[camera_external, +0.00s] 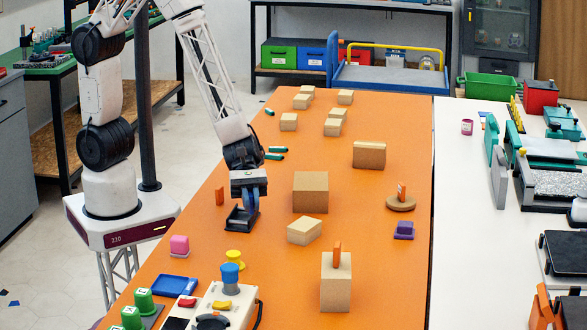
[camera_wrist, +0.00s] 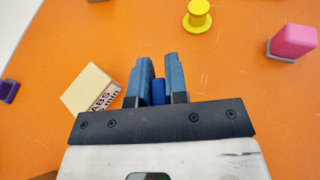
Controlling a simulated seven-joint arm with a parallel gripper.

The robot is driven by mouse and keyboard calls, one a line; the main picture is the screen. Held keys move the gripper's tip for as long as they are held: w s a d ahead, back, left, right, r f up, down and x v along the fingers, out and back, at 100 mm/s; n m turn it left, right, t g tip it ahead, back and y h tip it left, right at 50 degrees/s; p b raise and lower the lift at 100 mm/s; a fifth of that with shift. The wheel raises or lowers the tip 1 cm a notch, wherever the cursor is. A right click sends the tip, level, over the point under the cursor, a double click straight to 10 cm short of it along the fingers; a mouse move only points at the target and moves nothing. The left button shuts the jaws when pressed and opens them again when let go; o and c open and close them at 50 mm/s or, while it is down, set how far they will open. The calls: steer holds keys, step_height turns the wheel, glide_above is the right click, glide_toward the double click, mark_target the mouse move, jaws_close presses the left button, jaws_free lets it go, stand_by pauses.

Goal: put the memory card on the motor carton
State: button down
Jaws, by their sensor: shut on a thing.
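My gripper (camera_external: 247,208) is low over the orange table, left of the middle cartons. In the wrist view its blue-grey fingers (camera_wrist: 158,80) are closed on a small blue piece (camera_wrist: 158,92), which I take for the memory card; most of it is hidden. A dark flat shape (camera_external: 238,219) shows at the fingertips; I cannot tell what it is. Several plain cartons stand on the table: a large one (camera_external: 310,193), a tall one (camera_external: 336,285) with an orange piece on top, and one farther back (camera_external: 369,155). I cannot tell which is the motor carton.
A low pale box (camera_external: 304,231) is close right of my gripper; its printed side shows in the wrist view (camera_wrist: 93,90). A yellow spool (camera_external: 236,255), a pink block (camera_external: 179,245) and a blue tray (camera_external: 174,286) are in front. A purple piece (camera_external: 404,230) is at right.

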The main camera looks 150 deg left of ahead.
steer(key=s+a+r, duration=0.1)
steer(key=a+r, duration=0.2)
steer(key=a, duration=0.4)
steer(key=s+a+r, duration=0.2)
steer(key=a, duration=0.5)
step_height(320, 180, up, 4)
glide_above(313, 183)
steer(key=shift+f+y, duration=0.2)
steer(key=shift+y, duration=0.1)
steer(key=shift+f, duration=2.05)
steer(key=shift+f, duration=1.95)
steer(key=shift+f, duration=0.15)
